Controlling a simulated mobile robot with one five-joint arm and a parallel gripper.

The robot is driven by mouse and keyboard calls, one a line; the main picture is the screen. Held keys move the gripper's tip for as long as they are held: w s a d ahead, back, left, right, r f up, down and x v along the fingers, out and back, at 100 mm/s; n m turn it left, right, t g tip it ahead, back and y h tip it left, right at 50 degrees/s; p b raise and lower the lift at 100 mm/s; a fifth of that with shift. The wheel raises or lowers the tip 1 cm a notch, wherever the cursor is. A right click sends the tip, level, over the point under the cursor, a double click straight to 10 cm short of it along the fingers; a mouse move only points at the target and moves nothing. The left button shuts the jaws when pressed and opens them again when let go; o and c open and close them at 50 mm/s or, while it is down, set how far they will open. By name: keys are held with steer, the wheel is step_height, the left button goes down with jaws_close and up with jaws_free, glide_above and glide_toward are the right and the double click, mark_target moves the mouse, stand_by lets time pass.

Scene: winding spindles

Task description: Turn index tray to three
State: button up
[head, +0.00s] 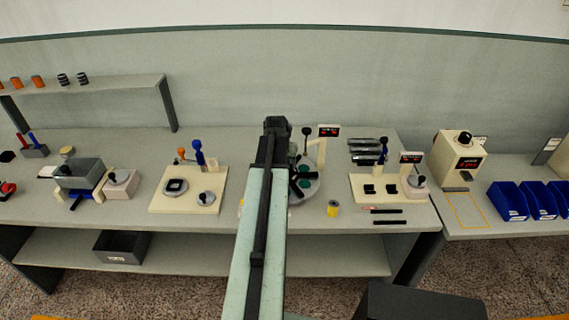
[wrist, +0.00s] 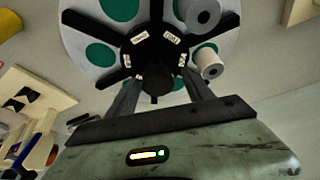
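The index tray (wrist: 72,36) is a round grey disc with green round spots and black spokes bearing small white labels, too small to read surely. Two pale rolls with hollow centres (wrist: 202,14) (wrist: 210,62) sit at its right side in the wrist view. A black knob (wrist: 155,84) stands at the tray's hub. My gripper (wrist: 163,79) has its two fingers apart, one on each side of the knob, with gaps showing; it looks open and empty. In the head view the tray (head: 312,190) is partly hidden behind my arm, and so are the fingertips.
A small display (head: 328,131) with red digits and a black-knobbed lever (head: 306,132) stand behind the tray. Blue bins (head: 508,201) are far right.

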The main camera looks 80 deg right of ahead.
steer(key=shift+s, duration=0.1)
steer(key=p+v, duration=0.7)
steer(key=v, duration=0.1)
steer(key=shift+f, duration=0.1)
